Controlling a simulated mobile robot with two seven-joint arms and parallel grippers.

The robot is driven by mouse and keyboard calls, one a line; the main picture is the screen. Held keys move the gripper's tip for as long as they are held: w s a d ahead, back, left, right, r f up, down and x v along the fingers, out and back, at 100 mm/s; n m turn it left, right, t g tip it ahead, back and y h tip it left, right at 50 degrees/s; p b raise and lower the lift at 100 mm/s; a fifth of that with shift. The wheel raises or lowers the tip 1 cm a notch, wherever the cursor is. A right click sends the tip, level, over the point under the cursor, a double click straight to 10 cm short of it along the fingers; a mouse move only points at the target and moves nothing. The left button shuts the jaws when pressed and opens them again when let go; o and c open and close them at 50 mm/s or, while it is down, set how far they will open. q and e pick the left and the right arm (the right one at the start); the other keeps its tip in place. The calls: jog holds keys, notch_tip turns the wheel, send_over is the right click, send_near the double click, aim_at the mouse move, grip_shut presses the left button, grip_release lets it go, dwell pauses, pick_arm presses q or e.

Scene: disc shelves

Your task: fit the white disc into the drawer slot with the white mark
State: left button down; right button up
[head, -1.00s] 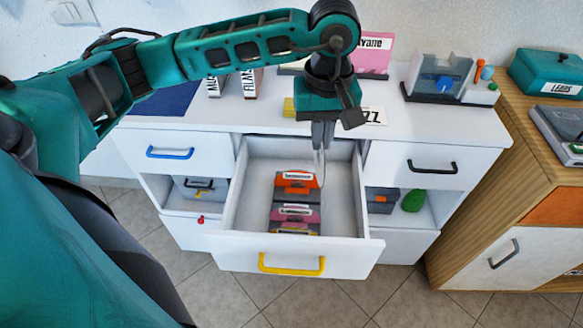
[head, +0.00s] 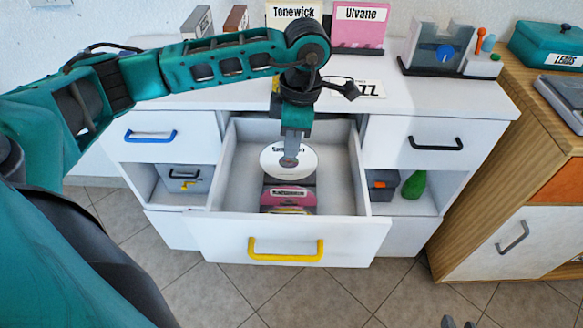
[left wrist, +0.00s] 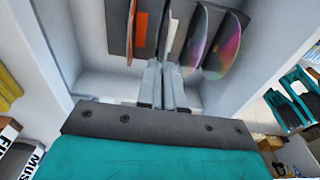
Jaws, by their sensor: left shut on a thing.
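The white disc (head: 276,161), with dark lettering, is held upright inside the open drawer (head: 225,228). My left gripper (head: 291,160) is shut on it from above. The disc covers the holder's far part. In the left wrist view my left fingertips (left wrist: 162,70) point into the drawer, with an orange mark (left wrist: 138,35) and iridescent disc faces (left wrist: 222,48) near them. Tips of my right gripper (head: 459,323) show apart at the bottom edge.
The drawer has a yellow handle (head: 286,250). Closed drawers with blue (head: 151,136) and black (head: 435,144) handles flank it. Pink (head: 361,24) and cream signs stand on the cabinet top. A wooden cabinet (head: 490,170) stands at the right.

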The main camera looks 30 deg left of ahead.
pick_arm(q)
send_over(290, 180)
jog(key=f, duration=0.6)
jog(key=shift+w+d+f+b, duration=0.15)
jog(key=shift+w+d+b, duration=0.05)
jog(key=shift+b, duration=0.15)
jog(key=shift+f, duration=0.1)
jog(key=shift+f, duration=0.15)
jog(key=c, duration=1.3)
grip_release()
